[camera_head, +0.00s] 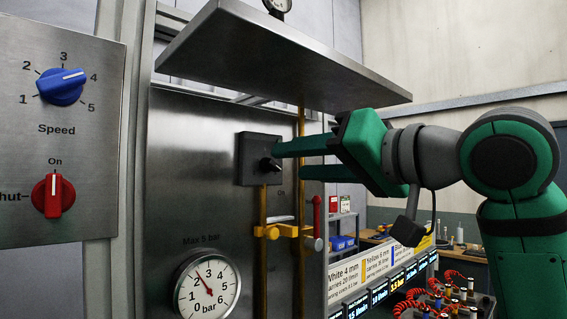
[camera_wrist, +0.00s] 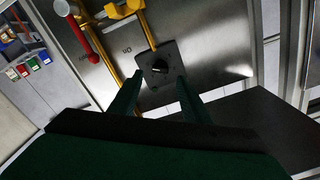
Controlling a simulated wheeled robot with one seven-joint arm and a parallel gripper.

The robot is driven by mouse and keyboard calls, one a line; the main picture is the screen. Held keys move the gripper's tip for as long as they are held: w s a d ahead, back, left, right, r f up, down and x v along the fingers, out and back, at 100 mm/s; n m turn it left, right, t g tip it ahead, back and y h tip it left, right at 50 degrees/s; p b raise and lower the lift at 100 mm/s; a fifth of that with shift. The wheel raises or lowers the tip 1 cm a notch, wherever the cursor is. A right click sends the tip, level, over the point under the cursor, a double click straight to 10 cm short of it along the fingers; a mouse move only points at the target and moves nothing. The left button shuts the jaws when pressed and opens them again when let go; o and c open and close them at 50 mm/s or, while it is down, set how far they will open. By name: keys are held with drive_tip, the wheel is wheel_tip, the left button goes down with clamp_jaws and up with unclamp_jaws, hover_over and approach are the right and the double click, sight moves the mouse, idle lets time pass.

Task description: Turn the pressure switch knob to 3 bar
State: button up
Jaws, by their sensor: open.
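A black knob (camera_head: 268,164) sits on a dark square box on the steel panel; it also shows in the wrist view (camera_wrist: 158,67). A partly hidden "On" label is beside the box. No bar scale is readable around this knob. My gripper (camera_head: 288,162) is open, its two green fingers pointing at the box. In the wrist view my gripper (camera_wrist: 157,84) has one finger on each side of the knob, with nothing held. Whether the fingers touch the box is unclear. The round pressure gauge (camera_head: 207,284), under "Max 5 bar", has its red needle near 2.
A steel shelf (camera_head: 270,55) juts out above the box. Yellow pipes (camera_head: 263,210) and a red-handled valve (camera_head: 317,220) are just below it. A blue Speed knob (camera_head: 61,87) points near 4, and a red knob (camera_head: 53,195) points to On.

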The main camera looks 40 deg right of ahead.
sight(270, 165)
drive_tip(key=w, duration=0.4)
drive_tip(key=shift+w+a, duration=0.15)
drive_tip(key=shift+w, duration=0.05)
drive_tip(key=c, duration=1)
